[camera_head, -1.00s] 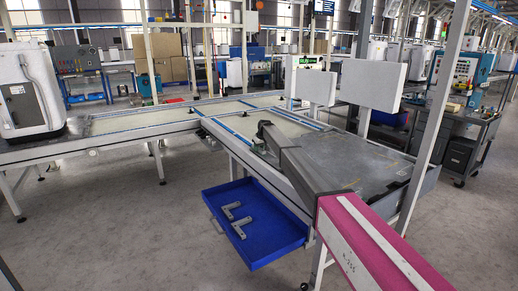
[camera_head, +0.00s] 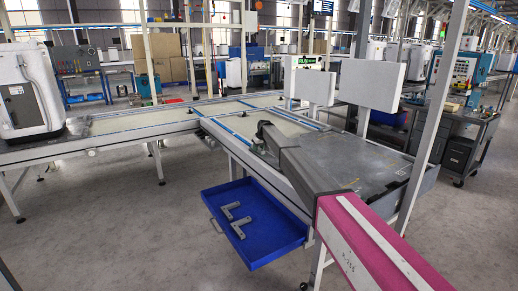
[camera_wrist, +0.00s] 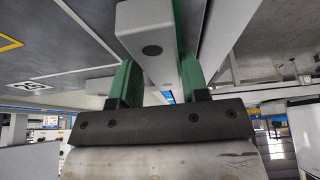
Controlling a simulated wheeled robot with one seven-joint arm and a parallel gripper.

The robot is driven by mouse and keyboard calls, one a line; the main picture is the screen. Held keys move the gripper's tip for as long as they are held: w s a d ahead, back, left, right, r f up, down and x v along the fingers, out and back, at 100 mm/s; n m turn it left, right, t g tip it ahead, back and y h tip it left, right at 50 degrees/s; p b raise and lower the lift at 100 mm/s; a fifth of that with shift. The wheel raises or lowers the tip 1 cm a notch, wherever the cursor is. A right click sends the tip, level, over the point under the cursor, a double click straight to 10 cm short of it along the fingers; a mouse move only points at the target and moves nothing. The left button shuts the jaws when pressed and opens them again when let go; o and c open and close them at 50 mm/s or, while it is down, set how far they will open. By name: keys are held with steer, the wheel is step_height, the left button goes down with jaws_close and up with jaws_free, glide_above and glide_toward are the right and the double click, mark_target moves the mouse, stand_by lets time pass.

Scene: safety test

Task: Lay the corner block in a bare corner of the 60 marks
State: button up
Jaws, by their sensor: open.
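A yellow corner mark (camera_wrist: 10,43) and a small white label (camera_wrist: 30,86) lie on the dark surface to the left; the label's digits are hard to read. In the head view my gripper (camera_head: 265,135) is low over the grey worktop, and the block there cannot be made out.
The grey worktop (camera_head: 385,165) is mostly bare right of my arm. White panels (camera_head: 370,85) and a post (camera_head: 440,110) stand behind and right. A conveyor (camera_head: 145,120) runs left.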

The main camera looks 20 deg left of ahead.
steer(key=shift+s+a+f, duration=0.25)
steer(key=shift+s+f, duration=0.15)
steer(key=shift+r, duration=0.2)
steer(key=v, duration=1.2)
steer(key=shift+w+d+r, duration=0.15)
steer(key=shift+w+r, duration=0.15)
steer(key=shift+w, duration=0.05)
